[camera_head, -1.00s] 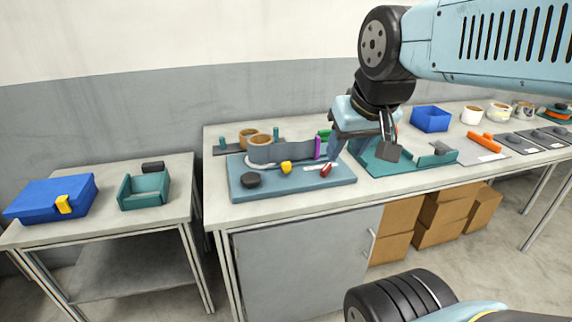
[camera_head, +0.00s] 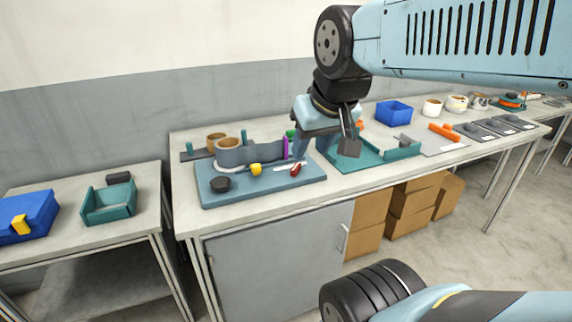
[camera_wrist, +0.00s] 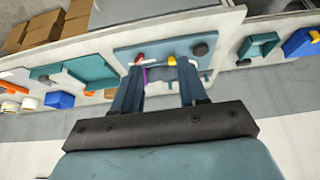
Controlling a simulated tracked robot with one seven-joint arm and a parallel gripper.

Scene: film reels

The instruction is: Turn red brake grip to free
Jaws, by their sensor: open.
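The red brake grip (camera_head: 295,169) is a small red handle at the right front of a blue-grey base plate (camera_head: 235,193). A pale strip runs beside it. My gripper (camera_head: 301,154) hangs just behind and above the red grip, pointing down. In the wrist view my gripper (camera_wrist: 160,68) is open and empty. There the red grip (camera_wrist: 140,58) is near the tip of the left finger, and a yellow grip (camera_wrist: 171,60) is near the right finger. I cannot tell whether a finger touches the red grip.
On the plate are a black knob (camera_head: 220,184), a grey drum (camera_head: 231,154) and a purple upright (camera_head: 285,148). A teal tray (camera_head: 370,162) lies right of the plate. A blue bin (camera_head: 394,112) stands behind. The bench's front strip is clear.

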